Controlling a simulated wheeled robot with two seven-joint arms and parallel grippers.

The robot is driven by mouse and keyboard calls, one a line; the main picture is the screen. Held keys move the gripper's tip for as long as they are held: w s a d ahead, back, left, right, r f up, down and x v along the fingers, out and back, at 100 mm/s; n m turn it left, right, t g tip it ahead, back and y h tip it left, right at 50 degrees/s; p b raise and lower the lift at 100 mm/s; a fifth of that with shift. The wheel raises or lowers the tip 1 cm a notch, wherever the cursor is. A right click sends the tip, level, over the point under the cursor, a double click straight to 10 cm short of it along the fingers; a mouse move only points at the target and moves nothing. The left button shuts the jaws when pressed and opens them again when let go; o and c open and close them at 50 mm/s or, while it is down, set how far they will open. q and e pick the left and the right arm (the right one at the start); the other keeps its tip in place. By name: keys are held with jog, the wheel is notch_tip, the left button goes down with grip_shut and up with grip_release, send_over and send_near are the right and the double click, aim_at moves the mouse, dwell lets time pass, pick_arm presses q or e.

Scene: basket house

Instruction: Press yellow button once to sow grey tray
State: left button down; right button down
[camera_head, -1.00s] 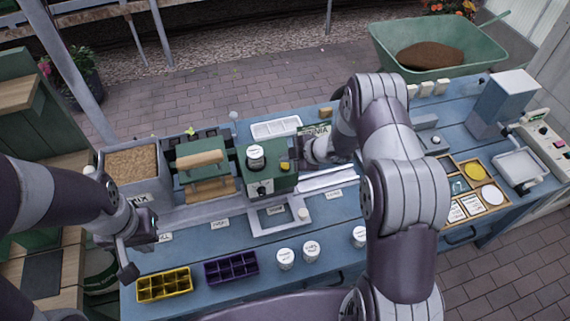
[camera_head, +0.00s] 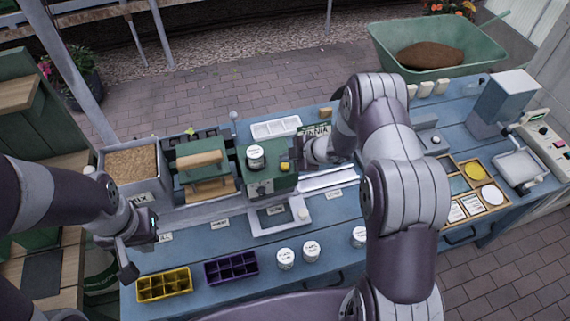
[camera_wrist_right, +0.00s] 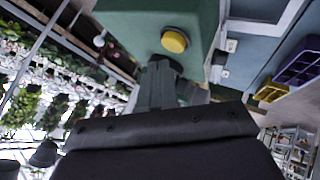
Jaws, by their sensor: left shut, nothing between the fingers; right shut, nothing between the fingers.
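The yellow button (camera_head: 285,166) sits on the right part of the green machine (camera_head: 262,183) in the head view. In the right wrist view the round yellow button (camera_wrist_right: 174,41) shows just beyond my right fingertips (camera_wrist_right: 160,70), with a small gap seemingly between them. My right gripper (camera_head: 304,156) is shut and empty beside the machine's right side. My left gripper (camera_head: 128,268) is shut and empty over the front left of the bench, near the yellow tray.
A yellow tray (camera_head: 164,285) and a purple tray (camera_head: 231,267) lie at the front left. Several white-lidded jars (camera_head: 311,250) stand along the front. A soil-filled bin (camera_head: 133,163) is at left. A wooden box (camera_head: 474,190) and a scale (camera_head: 518,167) are at right.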

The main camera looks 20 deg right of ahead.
aim_at(288, 167)
jog(key=shift+f+b, duration=0.3)
jog(key=shift+f, duration=0.15)
jog(key=shift+f+b, duration=0.45)
jog(key=shift+f, duration=0.15)
dwell(0.5)
jog(key=shift+r, duration=0.15)
jog(key=shift+r+p, duration=0.85)
jog(key=shift+r, duration=0.05)
notch_tip(288, 167, up, 5)
jog(key=p, duration=0.4)
jog(key=shift+d+f, duration=0.1)
dwell(0.7)
